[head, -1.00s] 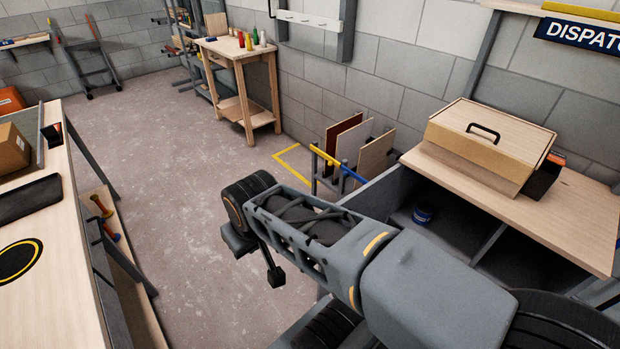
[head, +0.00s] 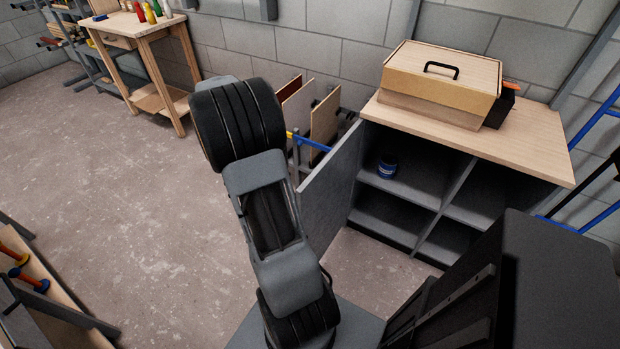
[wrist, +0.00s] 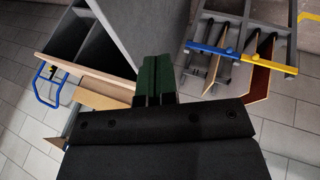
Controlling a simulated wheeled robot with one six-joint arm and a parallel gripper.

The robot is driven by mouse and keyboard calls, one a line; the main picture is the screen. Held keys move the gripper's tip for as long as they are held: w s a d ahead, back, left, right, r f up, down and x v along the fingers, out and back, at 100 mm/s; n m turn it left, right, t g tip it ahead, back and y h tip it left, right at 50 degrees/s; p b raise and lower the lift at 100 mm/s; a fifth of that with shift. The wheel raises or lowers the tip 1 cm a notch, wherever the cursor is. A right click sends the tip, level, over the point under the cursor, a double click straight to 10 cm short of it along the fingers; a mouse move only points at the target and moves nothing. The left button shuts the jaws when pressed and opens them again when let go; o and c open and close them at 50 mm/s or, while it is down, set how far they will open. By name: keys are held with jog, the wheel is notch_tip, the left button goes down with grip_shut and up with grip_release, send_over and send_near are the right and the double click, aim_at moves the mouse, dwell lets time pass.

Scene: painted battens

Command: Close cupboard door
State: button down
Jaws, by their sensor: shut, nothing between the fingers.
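The cupboard (head: 402,237) is a grey unit with open compartments under a pale wooden top. Its grey door (head: 333,190) stands open on the left side, swung out into the room. In the wrist view the door (wrist: 155,28) fills the upper middle, with the cupboard's wooden top edge (wrist: 85,66) to its left. My gripper (wrist: 154,62) shows dark green fingers, shut together and empty, in front of the door's face in the picture. Whether they touch it I cannot tell. In the head view the gripper is hidden behind my arm.
A blue tin (head: 387,168) sits in an upper compartment. A wooden box with a black handle (head: 441,82) stands on the cupboard top. A rack of panels (head: 322,125) stands beyond the door; its yellow and blue bar shows in the wrist view (wrist: 240,55).

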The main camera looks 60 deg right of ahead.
jog(key=s+d+f+m+g, duration=0.1)
jog(key=s+d+f+m, duration=0.2)
jog(key=s+d+f, duration=0.6)
jog(key=shift+s+d+f+g, duration=0.35)
jog(key=shift+s+f, duration=0.65)
jog(key=shift+f, duration=0.6)
jog(key=shift+a+b, duration=0.1)
jog(key=shift+b, duration=0.2)
